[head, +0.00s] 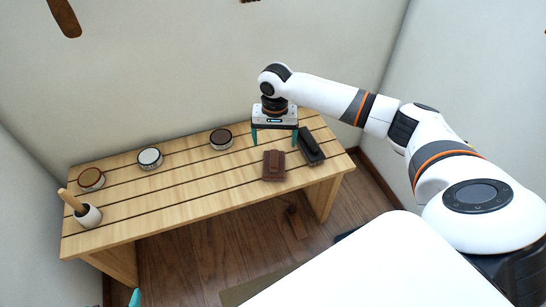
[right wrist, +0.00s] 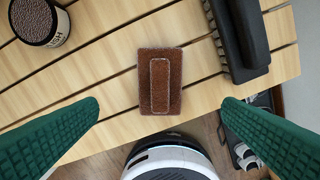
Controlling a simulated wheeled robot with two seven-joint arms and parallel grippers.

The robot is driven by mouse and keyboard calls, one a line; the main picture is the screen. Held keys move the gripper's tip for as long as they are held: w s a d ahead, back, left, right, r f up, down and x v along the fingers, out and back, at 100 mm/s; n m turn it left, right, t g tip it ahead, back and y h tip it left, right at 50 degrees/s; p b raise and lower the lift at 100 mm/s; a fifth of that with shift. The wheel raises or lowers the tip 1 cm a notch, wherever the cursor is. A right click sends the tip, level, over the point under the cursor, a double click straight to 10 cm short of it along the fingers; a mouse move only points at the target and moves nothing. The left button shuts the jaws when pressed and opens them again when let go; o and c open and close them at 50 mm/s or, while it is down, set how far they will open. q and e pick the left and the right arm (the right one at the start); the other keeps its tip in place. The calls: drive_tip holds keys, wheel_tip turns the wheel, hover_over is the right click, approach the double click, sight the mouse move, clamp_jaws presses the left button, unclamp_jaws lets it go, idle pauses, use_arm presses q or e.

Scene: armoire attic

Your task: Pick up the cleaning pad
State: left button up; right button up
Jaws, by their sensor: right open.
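The cleaning pad is probably the reddish-brown rectangular block (head: 273,166) with a raised smaller bar on top, lying flat near the front edge of the slatted wooden bench. It also shows in the right wrist view (right wrist: 146,80), in the middle between the fingers. My right gripper (head: 274,138) is open and empty above the bench, fingers pointing down. In the right wrist view its green fingertips (right wrist: 160,104) spread wide on either side of the pad, apart from it. Only teal tips of my left gripper (head: 135,297) show at the bottom left edge.
A black brush-like block (head: 311,147) lies close to the pad's right. Round tins (head: 221,138), (head: 150,158), (head: 91,179) stand along the back of the wooden bench (head: 200,190). A white cup (head: 89,215) with a wooden handle is at the left end. Shoes (right wrist: 243,155) are below.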

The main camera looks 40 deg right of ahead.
sight(274, 158)
wheel_tip(274, 158, down, 5)
drive_tip(key=shift+b, duration=0.9)
drive_tip(key=shift+f, duration=0.35)
wheel_tip(274, 158, down, 4)
drive_tip(key=b, duration=0.2)
drive_tip(key=shift+f+b, duration=0.1)
drive_tip(key=shift+b, duration=0.3)
drive_tip(key=shift+f, duration=0.2)
use_arm(q)
drive_tip(key=w+d+r+t+h, duration=0.2)
drive_tip(key=w+r+t, duration=0.1)
drive_tip(key=r+t, duration=0.3)
drive_tip(key=w+d+r+t+h, duration=0.2)
drive_tip(key=w+r+t, duration=0.1)
drive_tip(key=r+t, duration=0.4)
wheel_tip(274, 158, up, 4)
drive_tip(key=shift+d+f+m, duration=0.15)
drive_tip(key=shift+m, duration=0.15)
use_arm(e)
drive_tip(key=shift+c, duration=0.2)
drive_tip(key=c, duration=1)
use_arm(q)
drive_tip(key=shift+a+f, duration=0.1)
drive_tip(key=shift+a, duration=0.25)
use_arm(e)
drive_tip(key=shift+c, duration=0.2)
